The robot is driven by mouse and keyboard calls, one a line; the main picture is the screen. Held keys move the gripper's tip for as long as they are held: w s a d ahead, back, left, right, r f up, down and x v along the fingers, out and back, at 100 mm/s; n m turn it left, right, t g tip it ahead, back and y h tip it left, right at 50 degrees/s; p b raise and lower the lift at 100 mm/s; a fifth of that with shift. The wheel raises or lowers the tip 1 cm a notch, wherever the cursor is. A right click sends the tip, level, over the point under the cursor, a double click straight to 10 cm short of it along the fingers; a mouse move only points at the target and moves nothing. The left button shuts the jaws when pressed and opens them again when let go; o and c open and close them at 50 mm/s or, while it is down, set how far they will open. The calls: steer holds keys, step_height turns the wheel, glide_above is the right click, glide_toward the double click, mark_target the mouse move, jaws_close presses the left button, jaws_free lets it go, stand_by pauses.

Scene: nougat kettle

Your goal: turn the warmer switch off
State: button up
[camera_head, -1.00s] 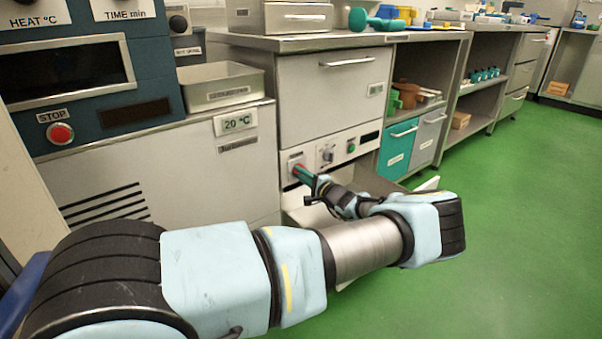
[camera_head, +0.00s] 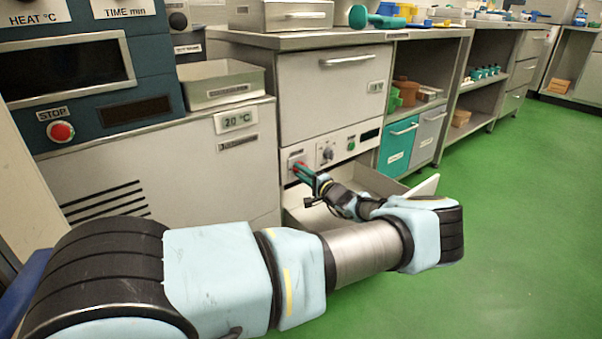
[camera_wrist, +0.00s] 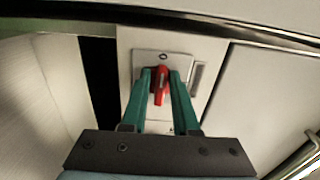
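The warmer switch is a red lever (camera_wrist: 160,86) on a pale square plate in the wrist view. It stands roughly upright there. In the head view its plate (camera_head: 296,158) is at the left end of the warmer's front panel, and the gripper partly covers it. My gripper (camera_wrist: 160,80) has two green fingers, one on each side of the lever. The fingers are apart, with a narrow gap visible on the left side; contact on the right side is unclear. In the head view my gripper (camera_head: 299,170) is at the switch.
The panel also holds a round knob (camera_head: 327,154), a green button (camera_head: 351,143) and a dark display (camera_head: 370,135). An open drawer (camera_head: 366,179) juts out below the panel, under my gripper. A red STOP button (camera_head: 60,132) is on the machine at left. Green floor at right is clear.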

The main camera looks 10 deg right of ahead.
steer(key=shift+o, duration=1.1)
steer(key=shift+r, duration=0.1)
steer(key=p+v, duration=0.1)
steer(key=v, duration=0.9)
steer(key=shift+s+d+p, duration=0.2)
steer(key=shift+s+p, duration=0.15)
